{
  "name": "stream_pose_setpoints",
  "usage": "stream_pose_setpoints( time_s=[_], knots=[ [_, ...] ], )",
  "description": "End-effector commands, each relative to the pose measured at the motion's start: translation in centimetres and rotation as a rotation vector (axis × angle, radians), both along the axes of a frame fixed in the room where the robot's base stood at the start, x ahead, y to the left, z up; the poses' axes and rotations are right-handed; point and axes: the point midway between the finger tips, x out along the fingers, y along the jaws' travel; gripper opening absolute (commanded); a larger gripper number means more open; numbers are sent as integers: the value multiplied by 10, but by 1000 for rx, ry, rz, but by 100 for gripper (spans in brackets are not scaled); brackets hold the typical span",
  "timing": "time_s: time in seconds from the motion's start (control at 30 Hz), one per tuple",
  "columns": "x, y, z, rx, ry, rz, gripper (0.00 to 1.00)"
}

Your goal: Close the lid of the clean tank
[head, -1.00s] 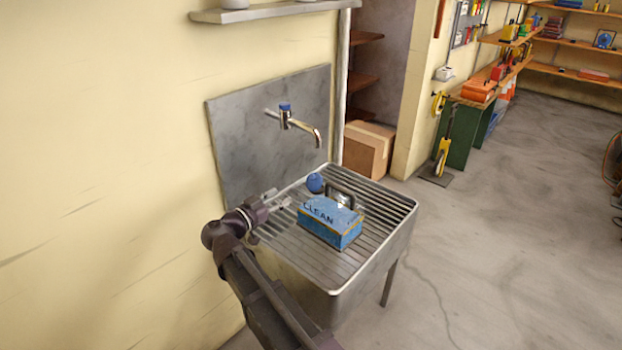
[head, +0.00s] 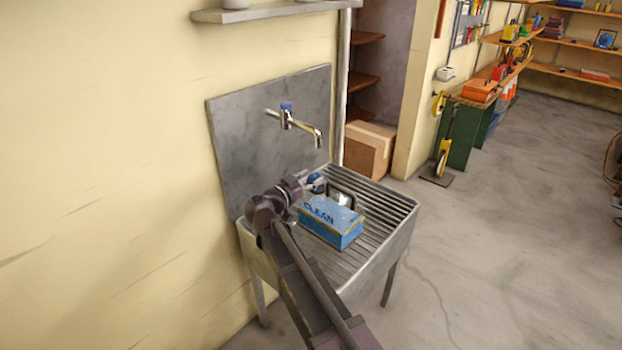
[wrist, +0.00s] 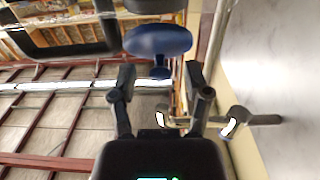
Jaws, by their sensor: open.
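The clean tank (head: 331,222) is a blue box marked CLEAN on the ribbed sink top. A dark-framed piece (head: 342,194), which looks like its raised lid, stands behind the box; a dark frame (wrist: 62,50) also shows in the wrist view. In the wrist view the blue knob (wrist: 158,40) is just beyond my fingertips, roughly centred. My gripper (wrist: 160,80) is open, its fingers on either side of the knob's line. Whether they touch it cannot be told.
The metal sink (head: 385,240) has a ribbed top, with free room at the right of the tank. A tap (head: 300,122) hangs from the back panel (head: 240,130) above. A cardboard box (head: 369,150) stands behind.

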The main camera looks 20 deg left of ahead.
Motion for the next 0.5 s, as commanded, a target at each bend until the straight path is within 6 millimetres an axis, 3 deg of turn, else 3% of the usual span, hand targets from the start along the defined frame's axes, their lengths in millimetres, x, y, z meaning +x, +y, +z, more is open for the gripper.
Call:
stream_pose_setpoints(
  time_s=[0.33, 0.5],
  knots=[
    [2, -1, 0, 0, 0, -1, 63],
    [2, -2, 0, 0, 0, -1, 12]
  ],
)
